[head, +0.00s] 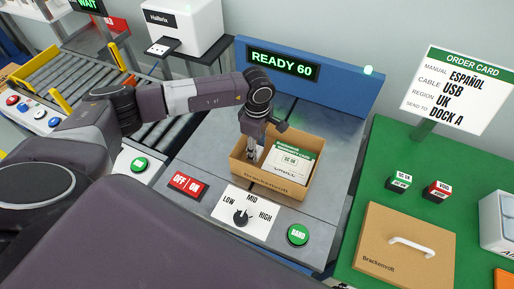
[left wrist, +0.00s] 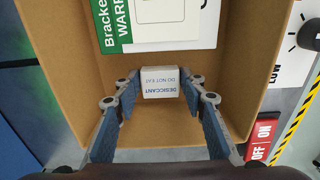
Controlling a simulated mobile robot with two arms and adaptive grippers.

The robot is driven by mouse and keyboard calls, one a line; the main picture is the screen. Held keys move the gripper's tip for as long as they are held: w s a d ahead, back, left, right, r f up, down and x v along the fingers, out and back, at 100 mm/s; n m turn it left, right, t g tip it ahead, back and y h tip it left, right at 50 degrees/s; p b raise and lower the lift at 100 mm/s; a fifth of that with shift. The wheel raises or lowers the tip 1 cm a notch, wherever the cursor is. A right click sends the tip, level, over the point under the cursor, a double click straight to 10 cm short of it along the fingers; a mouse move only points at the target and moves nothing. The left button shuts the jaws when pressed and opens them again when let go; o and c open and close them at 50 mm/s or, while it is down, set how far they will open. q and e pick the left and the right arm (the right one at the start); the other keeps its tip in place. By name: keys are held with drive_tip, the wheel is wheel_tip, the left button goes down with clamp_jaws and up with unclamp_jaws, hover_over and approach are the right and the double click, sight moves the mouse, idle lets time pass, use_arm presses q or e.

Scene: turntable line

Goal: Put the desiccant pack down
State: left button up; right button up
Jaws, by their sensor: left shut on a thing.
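The desiccant pack (left wrist: 160,83) is a small white block with blue "DESICCANT DO NOT EAT" print. In the left wrist view it sits between the fingertips of my left gripper (left wrist: 160,88), which is shut on it. In the head view my left gripper (head: 252,150) reaches down into the left part of an open cardboard box (head: 270,183) marked Brackenvolt. A green and white warranty card (left wrist: 125,25) lies in the box beside the pack, with a white item on it. I cannot tell whether the pack touches the box floor. My right gripper is not in view.
The box stands on a grey station with an OFF/ON switch (head: 187,185), a LOW-MID-HIGH dial (head: 241,217) and a green BAND button (head: 298,235). A sign (head: 283,64) reads READY 60. A green table (head: 375,160) at right holds a cardboard lid (head: 405,250), two stamps and an order card (head: 458,90).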

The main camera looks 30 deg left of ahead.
use_arm(q)
drive_tip(key=o, duration=0.9)
drive_tip(key=shift+o, duration=0.2)
drive_tip(key=shift+r+p, duration=0.4)
drive_tip(key=shift+p, duration=0.1)
drive_tip(key=shift+r+p, duration=0.4)
drive_tip(key=shift+r, duration=0.05)
wheel_tip(320, 180, up, 11)
drive_tip(key=b, duration=0.3)
drive_tip(key=shift+r, duration=0.2)
drive_tip(key=shift+f, duration=0.1)
